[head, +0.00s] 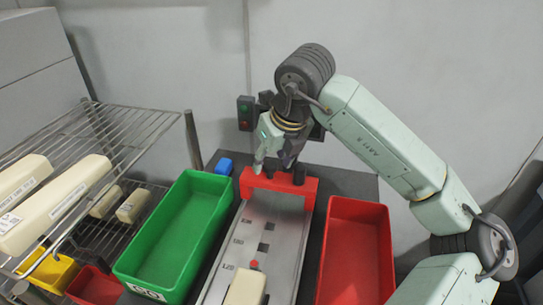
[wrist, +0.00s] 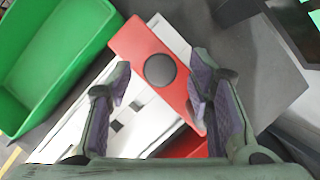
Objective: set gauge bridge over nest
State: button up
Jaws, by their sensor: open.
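The red gauge bridge (head: 283,188) stands across the far end of a long grey plate (head: 270,221) in the head view. In the wrist view the bridge (wrist: 150,48) is a red bar, slanted, with a round dark knob (wrist: 160,69) on top. My gripper (head: 279,170) is open at the bridge's top. In the wrist view its fingers (wrist: 162,88) are spread to either side of the bar, with nothing clearly gripped; contact cannot be told. The plate bears dark square marks and printed labels. I cannot tell which part is the nest.
A green bin (head: 143,262) stands left of the plate and a red bin (head: 358,210) right; both look empty. A cream block (head: 246,289) lies on the plate's near end. A wire rack (head: 130,140) with cream boxes is left.

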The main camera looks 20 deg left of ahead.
jog(key=shift+w+a+f, duration=0.1)
jog(key=shift+a+f, duration=0.05)
jog(key=shift+f, duration=0.25)
jog(key=shift+c, duration=0.2)
grip_shut()
dwell(0.5)
